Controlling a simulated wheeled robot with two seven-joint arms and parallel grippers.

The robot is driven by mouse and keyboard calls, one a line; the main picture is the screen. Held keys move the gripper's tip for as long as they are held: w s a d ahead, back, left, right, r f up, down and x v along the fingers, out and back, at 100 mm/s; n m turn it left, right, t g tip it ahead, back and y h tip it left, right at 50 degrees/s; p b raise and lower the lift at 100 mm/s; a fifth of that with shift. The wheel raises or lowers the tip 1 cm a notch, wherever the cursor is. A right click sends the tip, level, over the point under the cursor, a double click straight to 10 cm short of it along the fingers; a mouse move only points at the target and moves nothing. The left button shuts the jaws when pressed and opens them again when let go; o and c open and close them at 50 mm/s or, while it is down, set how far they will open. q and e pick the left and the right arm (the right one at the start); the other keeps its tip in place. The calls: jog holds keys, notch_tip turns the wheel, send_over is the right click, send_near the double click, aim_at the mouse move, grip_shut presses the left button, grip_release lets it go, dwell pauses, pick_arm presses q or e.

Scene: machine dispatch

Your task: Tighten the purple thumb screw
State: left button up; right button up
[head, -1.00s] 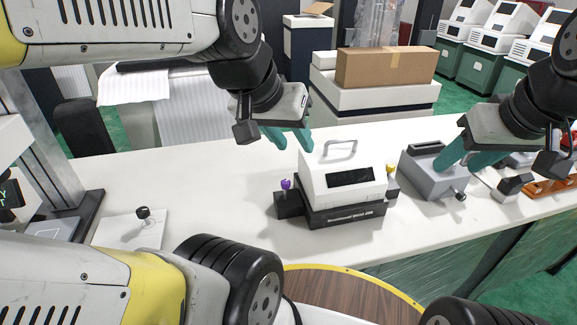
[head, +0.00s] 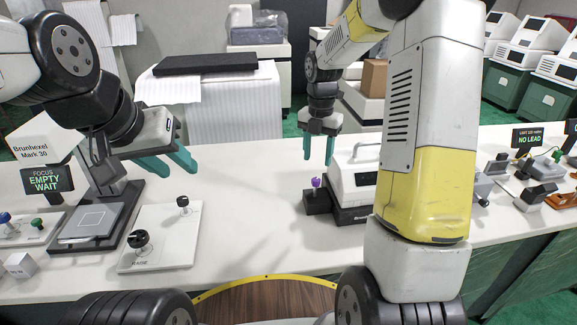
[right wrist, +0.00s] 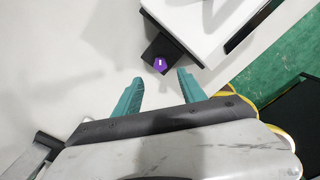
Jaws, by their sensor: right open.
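The purple thumb screw (head: 316,182) stands upright on a small black block (head: 317,202) at the left side of a white machine (head: 352,180). In the right wrist view the screw (right wrist: 160,64) shows from above, just beyond the gap between my fingertips. My right gripper (head: 318,160) points down, open and empty, above and slightly behind the screw in the head view; it also shows in the right wrist view (right wrist: 160,77). It does not appear to touch the screw. My left gripper (head: 178,169) is open and empty over the table at left. My right arm hides much of the machine.
A white plate (head: 164,245) with black knobs lies at front left, beside a stand with an "EMPTY WAIT" display (head: 47,181). A "NO LEAD" sign (head: 528,140) and small parts stand at right. The table's middle is clear.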

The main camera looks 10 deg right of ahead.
aim_at(316, 179)
notch_tip(316, 179, down, 8)
jog(key=shift+r, duration=0.2)
grip_shut()
dwell(0.4)
